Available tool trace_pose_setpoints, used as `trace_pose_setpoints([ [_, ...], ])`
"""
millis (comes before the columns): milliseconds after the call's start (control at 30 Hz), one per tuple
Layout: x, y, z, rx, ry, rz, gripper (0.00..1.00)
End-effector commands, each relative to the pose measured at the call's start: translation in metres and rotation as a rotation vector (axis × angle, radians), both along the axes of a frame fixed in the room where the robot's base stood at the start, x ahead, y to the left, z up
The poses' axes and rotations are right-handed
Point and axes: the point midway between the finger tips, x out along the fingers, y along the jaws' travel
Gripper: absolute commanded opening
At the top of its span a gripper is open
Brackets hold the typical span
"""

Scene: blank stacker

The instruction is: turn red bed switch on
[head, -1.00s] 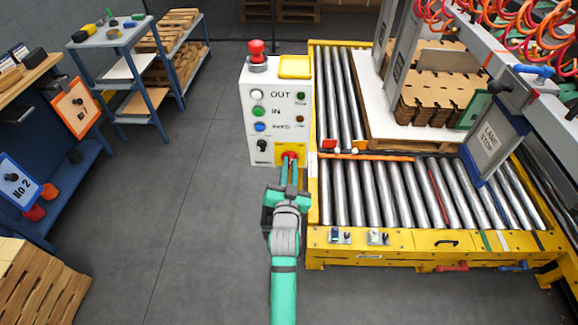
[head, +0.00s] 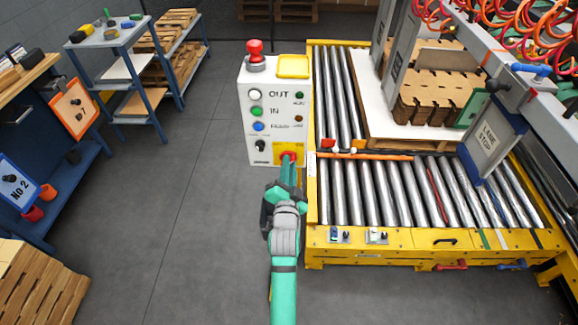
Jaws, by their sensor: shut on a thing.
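The red switch (head: 288,155) sits on a yellow plate (head: 279,148) at the lower right of the white control box (head: 247,135). My gripper (head: 288,164) is at the switch, with its fingers shut on it from the front. The fingertips cover most of the switch, so its exact angle is hard to tell. The box face also carries a white button (head: 255,95), a green button (head: 256,111), a blue button (head: 258,127) and a black knob (head: 260,145).
A red mushroom button (head: 255,50) stands on top of the box. The yellow-framed roller conveyor (head: 400,240) lies close to the right of my gripper. A blue shelf cart (head: 120,75) stands at the back left. The grey floor (head: 170,200) left of my arm is clear.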

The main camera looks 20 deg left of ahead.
Motion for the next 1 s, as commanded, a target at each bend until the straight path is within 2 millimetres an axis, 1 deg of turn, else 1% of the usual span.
trace_pose_setpoints([
  [300, 0.0, 0.0, -0.001, 0.003, 0.002, 0.0, 0.0],
  [333, 0.0, 0.0, -0.001, 0.003, 0.002, 0.0, 0.15],
  [367, 0.0, 0.0, -0.001, 0.003, 0.002, 0.0, 0.22],
  [400, 0.0, 0.0, -0.001, 0.003, 0.002, 0.0, 0.31],
  [767, -0.002, -0.001, -0.001, 0.002, 0.002, 0.0, 0.31],
  [867, -0.01, -0.003, -0.001, 0.002, 0.002, 0.0, 0.31],
  [1000, -0.03, -0.009, -0.001, 0.002, 0.003, -0.001, 0.31],
])
